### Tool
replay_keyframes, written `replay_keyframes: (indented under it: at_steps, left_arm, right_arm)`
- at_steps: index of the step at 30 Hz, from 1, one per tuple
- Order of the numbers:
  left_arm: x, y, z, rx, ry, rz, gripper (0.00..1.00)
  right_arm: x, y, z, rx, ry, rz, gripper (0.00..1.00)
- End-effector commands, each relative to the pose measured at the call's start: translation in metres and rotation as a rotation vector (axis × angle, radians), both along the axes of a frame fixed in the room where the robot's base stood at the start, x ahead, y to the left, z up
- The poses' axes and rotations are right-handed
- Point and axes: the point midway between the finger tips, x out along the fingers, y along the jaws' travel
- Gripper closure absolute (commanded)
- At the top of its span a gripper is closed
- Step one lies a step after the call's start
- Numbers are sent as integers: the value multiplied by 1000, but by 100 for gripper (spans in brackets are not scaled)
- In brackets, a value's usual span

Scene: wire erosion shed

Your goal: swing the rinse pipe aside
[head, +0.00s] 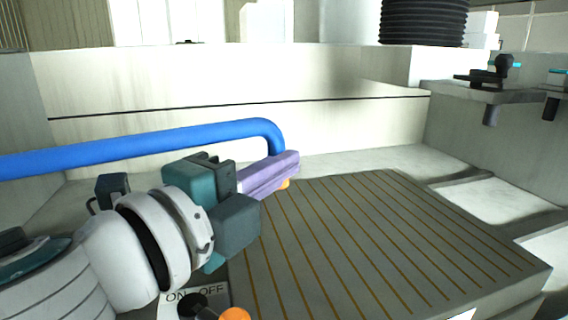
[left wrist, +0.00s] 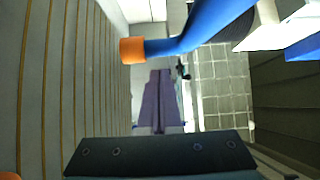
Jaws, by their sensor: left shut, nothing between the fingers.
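The blue rinse pipe (head: 150,138) runs in from the left in the head view and bends down at its right end over the slotted plate. Its orange tip (head: 285,184) is mostly hidden behind my left fingers. In the left wrist view the pipe (left wrist: 205,30) comes in from the upper right, and its orange end (left wrist: 132,50) points left. My left gripper (head: 292,160) has its purple fingers shut together with nothing between them. In the left wrist view these fingers (left wrist: 160,76) lie close beside the pipe; I cannot tell whether they touch. My right gripper is out of view.
The grey slotted plate (head: 390,240) fills the middle and right, with clear space above it. A pale wall (head: 240,85) stands behind. An ON/OFF label (head: 196,293) and an orange knob (head: 235,314) are at the front. A shelf (head: 490,95) with a black-handled item is at right.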

Motion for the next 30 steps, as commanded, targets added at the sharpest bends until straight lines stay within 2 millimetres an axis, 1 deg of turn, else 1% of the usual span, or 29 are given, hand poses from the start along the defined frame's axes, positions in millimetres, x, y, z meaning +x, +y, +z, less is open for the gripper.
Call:
replay_keyframes:
  at_steps: [4,17,20,22,27,30]
  left_arm:
    - [5,6,0,0,1,-1,100]
    - [8,7,0,-1,0,8,100]
    - [16,11,0,-1,-2,37,100]
    - [25,16,0,-2,-7,72,100]
    - [54,34,-1,-3,-6,200,100]
    - [66,43,0,-3,-2,260,100]
  right_arm:
    - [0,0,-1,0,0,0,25]
    - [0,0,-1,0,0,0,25]
    - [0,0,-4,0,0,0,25]
    - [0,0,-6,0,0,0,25]
    - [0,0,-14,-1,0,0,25]
    - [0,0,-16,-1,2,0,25]
